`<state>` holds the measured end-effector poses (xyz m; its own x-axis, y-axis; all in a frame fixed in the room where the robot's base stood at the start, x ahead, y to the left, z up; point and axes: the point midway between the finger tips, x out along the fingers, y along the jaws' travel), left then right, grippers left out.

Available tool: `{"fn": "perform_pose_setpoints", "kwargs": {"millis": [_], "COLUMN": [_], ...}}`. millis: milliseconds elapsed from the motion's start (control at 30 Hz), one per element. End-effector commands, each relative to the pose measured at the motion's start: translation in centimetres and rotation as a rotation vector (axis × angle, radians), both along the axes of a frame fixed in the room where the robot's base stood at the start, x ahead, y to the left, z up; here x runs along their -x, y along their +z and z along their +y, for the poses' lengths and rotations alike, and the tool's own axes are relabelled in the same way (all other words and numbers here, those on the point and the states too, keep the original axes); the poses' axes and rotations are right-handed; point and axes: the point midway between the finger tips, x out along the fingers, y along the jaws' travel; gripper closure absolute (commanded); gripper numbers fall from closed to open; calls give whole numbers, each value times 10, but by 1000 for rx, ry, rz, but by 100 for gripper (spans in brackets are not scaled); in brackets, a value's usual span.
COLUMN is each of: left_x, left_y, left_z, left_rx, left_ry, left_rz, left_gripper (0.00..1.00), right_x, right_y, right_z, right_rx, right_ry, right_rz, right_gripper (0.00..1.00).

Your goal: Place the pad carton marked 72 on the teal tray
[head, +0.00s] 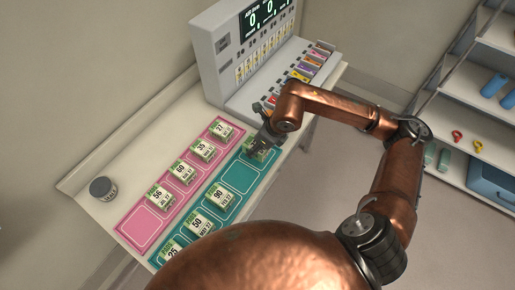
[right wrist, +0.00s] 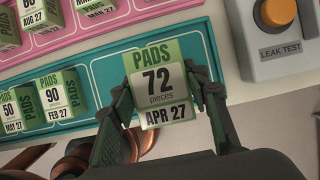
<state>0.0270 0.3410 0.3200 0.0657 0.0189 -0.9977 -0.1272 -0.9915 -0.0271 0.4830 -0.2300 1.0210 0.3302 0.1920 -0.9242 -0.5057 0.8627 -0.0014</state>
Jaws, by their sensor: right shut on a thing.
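The pad carton marked 72 (right wrist: 158,82), green and white with "APR 27" on it, is held between the fingers of my right gripper (right wrist: 160,100). In the head view my right gripper (head: 262,138) is at the far right end of the teal tray (head: 197,251), with the carton (head: 262,153) partly hidden under it. The teal tray also shows in the right wrist view (right wrist: 135,52). The carton is over its end slot; I cannot tell whether it touches the tray. My left gripper is not in view.
Teal-tray cartons marked 90 (head: 220,197), 50 (head: 197,222) and 25 (head: 170,249) stand in a row; the slot beside 90 (head: 240,178) is empty. A pink tray (head: 142,226) with several cartons lies behind. A grey machine (head: 228,75) stands at the right end.

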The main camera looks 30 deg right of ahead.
Motion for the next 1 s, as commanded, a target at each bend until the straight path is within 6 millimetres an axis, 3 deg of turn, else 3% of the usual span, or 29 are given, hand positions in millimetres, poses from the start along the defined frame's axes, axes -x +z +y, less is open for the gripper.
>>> {"fn": "perform_pose_setpoints", "kwargs": {"millis": [200, 467, 667, 1000], "left_x": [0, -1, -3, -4], "left_y": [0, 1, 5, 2], "left_z": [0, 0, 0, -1], "left_rx": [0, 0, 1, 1], "left_ry": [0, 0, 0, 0], "left_rz": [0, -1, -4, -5], "left_gripper": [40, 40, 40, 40], "right_x": [-20, -30, -30, -31], "right_y": [-30, -45, -72, -78], "right_z": [-12, -18, -18, -18], "right_rx": [-2, -1, -2, -1], "right_ry": [-1, 1, 2, 2], "right_rz": [2, 2, 4, 1], "right_gripper": [87, 87, 87, 87]}}
